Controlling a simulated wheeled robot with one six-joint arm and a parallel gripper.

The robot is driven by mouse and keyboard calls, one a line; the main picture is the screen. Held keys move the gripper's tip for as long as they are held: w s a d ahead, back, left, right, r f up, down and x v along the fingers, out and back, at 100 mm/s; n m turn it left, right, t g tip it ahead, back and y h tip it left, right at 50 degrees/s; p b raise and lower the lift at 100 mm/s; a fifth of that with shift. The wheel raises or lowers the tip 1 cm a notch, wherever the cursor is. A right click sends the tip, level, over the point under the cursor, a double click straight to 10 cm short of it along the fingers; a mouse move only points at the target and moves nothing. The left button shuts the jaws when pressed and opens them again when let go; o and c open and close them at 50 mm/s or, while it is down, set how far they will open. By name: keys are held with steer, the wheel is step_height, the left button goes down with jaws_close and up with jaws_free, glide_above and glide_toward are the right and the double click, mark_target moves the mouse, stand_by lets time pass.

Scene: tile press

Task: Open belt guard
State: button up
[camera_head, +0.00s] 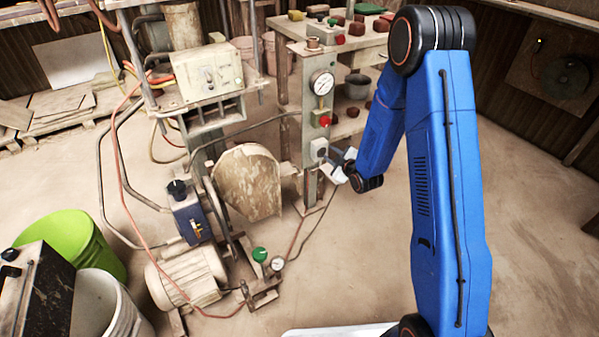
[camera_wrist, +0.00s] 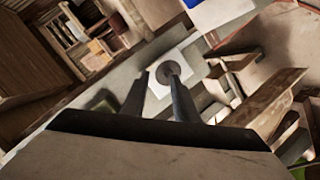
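The belt guard (camera_head: 247,183) is a worn, tan, rounded-top cover between the motor and the press post in the head view. It looks upright and in place over the drive. My gripper (camera_head: 331,158) is to its right, by a white box with a round grey knob or plug on the post (camera_head: 317,150). In the wrist view, my gripper (camera_wrist: 158,75) has its two dark fingers apart, with the white box (camera_wrist: 182,62) and its round grey part (camera_wrist: 168,73) just beyond the tips. I see nothing clearly held. I cannot tell whether a fingertip touches the round part.
The dusty motor (camera_head: 188,277) and a green-knobbed valve (camera_head: 260,255) are low in front of the guard. Hoses and cables hang around the press. A green bucket (camera_head: 70,240) and a white bucket (camera_head: 108,305) stand at left. The floor right of my arm is clear.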

step_height(320, 180, down, 9)
steer(key=a+n+t+y, duration=0.1)
steer(key=a+n+y, duration=0.1)
steer(key=a, duration=0.1)
steer(key=n+t+y, duration=0.1)
steer(key=t+y, duration=0.1)
glide_toward(299, 170)
steer(key=x, duration=1)
steer(key=shift+d+f, duration=0.1)
steer(key=shift+f, duration=0.15)
steer(key=shift+c, duration=0.7)
jaws_close()
